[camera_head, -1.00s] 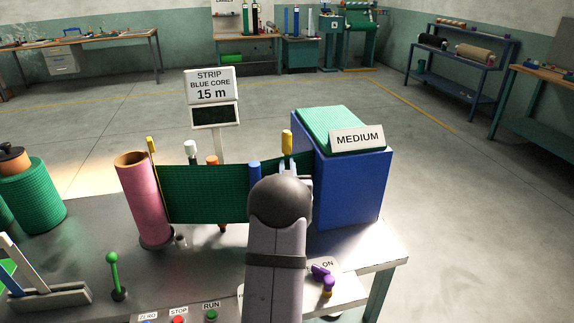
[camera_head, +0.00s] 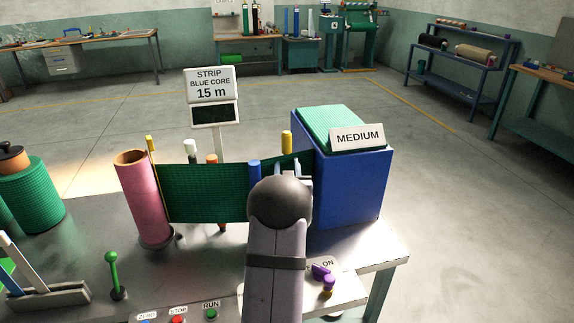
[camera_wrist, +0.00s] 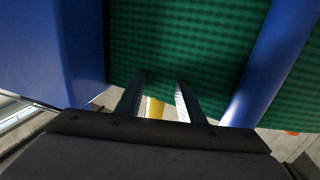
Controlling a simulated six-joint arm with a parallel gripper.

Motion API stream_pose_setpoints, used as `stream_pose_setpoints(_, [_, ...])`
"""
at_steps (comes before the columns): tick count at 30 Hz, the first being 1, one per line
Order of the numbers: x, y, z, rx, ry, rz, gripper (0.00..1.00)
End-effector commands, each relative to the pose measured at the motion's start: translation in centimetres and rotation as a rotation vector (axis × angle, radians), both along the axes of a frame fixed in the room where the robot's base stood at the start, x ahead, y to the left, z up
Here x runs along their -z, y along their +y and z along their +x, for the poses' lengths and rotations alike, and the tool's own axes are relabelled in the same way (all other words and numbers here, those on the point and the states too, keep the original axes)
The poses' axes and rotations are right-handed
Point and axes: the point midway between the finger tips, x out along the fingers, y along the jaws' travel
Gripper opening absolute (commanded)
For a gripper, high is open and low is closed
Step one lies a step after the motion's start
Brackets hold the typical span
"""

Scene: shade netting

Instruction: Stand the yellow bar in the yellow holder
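A short, thick yellow bar (camera_head: 287,140) stands upright behind the netting near the blue box, its lower part hidden. A thin yellow bar (camera_head: 152,152) stands at the netting's left edge beside the pink tube. My gripper (camera_head: 289,168) is at the netting's right part, just in front of the thick bar. In the wrist view its two fingers (camera_wrist: 158,92) are apart, with a yellow piece (camera_wrist: 155,107) showing between them and a visible gap to each side. I cannot tell which yellow part this is. I cannot make out a yellow holder.
Green netting (camera_head: 205,193) spans from the pink tube (camera_head: 143,200) to the blue box (camera_head: 352,190). A blue post (camera_head: 254,172) stands left of my gripper. White-topped (camera_head: 190,159) and orange-topped (camera_head: 211,159) posts stand behind the netting. A purple lever (camera_head: 320,270) is at the front right.

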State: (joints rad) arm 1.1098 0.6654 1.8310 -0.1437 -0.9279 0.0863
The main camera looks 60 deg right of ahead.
Motion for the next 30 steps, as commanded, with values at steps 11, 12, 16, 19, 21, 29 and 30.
stream_pose_setpoints(11, [0.0, 2.6, -1.7, 0.0, -0.001, -0.003, 0.35])
stream_pose_setpoints(12, [0.0, 3.0, -2.0, 0.0, -0.001, -0.003, 0.35])
stream_pose_setpoints(16, [0.0, 4.3, -2.8, 0.0, -0.001, -0.003, 0.35])
stream_pose_setpoints(19, [-0.1, 5.1, -3.4, 0.001, -0.001, -0.003, 0.35])
stream_pose_setpoints(21, [-0.1, 5.5, -3.6, 0.001, -0.001, -0.003, 0.35])
stream_pose_setpoints(29, [-0.2, 6.1, -4.0, 0.0, -0.001, -0.004, 0.35])
stream_pose_setpoints(30, [-0.2, 6.1, -4.0, 0.0, -0.001, -0.004, 0.35])
